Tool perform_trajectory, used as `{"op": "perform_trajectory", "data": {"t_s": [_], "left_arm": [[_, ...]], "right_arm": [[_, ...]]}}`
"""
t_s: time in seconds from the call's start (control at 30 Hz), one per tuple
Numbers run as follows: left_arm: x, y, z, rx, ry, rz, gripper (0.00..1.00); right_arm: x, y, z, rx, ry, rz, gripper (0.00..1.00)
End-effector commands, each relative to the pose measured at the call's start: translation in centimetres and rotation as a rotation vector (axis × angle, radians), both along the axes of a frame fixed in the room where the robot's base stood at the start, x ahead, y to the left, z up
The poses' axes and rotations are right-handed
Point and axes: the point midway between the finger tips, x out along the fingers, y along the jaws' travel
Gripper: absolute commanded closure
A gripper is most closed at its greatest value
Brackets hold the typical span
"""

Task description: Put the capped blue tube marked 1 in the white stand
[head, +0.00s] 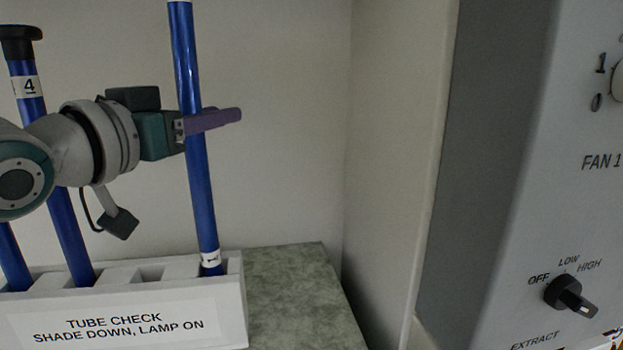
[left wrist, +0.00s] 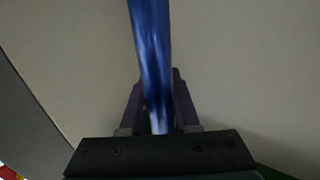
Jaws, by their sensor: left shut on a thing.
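My left gripper (head: 213,120) is shut on a long blue tube (head: 197,180), around its middle. The tube also shows between the purple fingers in the left wrist view (left wrist: 150,50). It stands nearly upright, leaning slightly, with its lower end at the rightmost slot of the white stand (head: 236,300). A white label with a dark mark, too small to read surely, is near that lower end. My right gripper is not in view.
A black-capped blue tube marked 4 (head: 28,86) stands in the stand, with another blue tube (head: 12,258) at the far left. Empty slots lie between. A green speckled counter (head: 290,290) is clear right of the stand. A grey control panel (head: 540,200) is at right.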

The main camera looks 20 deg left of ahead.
Motion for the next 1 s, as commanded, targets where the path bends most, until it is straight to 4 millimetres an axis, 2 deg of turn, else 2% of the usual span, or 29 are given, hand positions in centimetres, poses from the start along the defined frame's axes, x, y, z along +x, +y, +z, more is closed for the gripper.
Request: {"op": "perform_trajectory", "data": {"t_s": [0.03, 0.1, 0.33, 0.53, 1.0], "left_arm": [[0.0, 0.0, -1.2, -0.002, 0.003, 0.000, 1.00], [0.0, 0.0, -2.3, 0.000, 0.002, 0.000, 1.00], [0.0, 0.0, -4.4, 0.001, 0.000, 0.000, 1.00], [-0.1, -0.1, -7.9, 0.000, 0.002, 0.000, 1.00], [0.3, 0.2, -8.7, 0.002, -0.002, 0.000, 1.00]], "right_arm": [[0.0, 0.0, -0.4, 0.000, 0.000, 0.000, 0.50], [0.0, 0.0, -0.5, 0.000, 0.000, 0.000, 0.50], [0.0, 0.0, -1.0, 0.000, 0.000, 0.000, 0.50], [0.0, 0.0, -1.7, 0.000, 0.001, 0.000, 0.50], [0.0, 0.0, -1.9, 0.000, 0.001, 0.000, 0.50]]}}
